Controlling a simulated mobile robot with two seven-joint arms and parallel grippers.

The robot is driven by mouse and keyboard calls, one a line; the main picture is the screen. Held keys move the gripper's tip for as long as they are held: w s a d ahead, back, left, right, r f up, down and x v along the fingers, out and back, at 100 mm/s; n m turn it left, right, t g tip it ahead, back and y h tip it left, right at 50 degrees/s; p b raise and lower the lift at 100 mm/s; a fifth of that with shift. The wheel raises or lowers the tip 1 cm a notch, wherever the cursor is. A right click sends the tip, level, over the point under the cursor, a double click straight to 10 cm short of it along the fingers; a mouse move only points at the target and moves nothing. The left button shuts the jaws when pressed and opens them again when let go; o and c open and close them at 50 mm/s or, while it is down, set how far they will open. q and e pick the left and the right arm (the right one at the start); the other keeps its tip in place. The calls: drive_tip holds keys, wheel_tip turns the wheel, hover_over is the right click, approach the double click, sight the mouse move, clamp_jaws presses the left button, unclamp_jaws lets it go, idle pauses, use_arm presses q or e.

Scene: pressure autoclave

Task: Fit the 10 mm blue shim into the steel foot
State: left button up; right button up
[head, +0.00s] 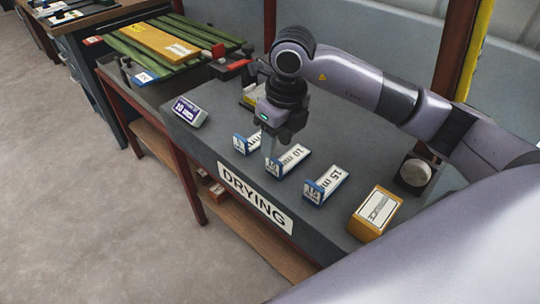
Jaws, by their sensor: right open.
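Three blue-ended shims with white labels lie in a row on the dark grey bench top. The middle one, marked 10 (289,160), is the 10 mm shim. The one marked 15 (326,187) lies nearer and to the right, and a third (246,143) lies to the left, partly hidden. My right gripper (271,152) points down, open, over the left part of the 10 mm shim. I cannot tell whether its fingers touch the shim. The steel foot is not clearly identifiable. My left gripper is not in view.
Green slats with a yellow bar (158,40) lie behind. The bench front is labelled DRYING (254,197).

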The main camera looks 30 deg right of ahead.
sight(274, 159)
drive_tip(key=shift+w+d+f, duration=0.1)
drive_tip(key=shift+d+f, duration=0.1)
drive_tip(key=f, duration=0.6)
drive_tip(key=shift+w+a+f+p, duration=0.25)
drive_tip(key=shift+w+p, duration=0.05)
drive_tip(key=shift+w, duration=0.05)
clamp_jaws()
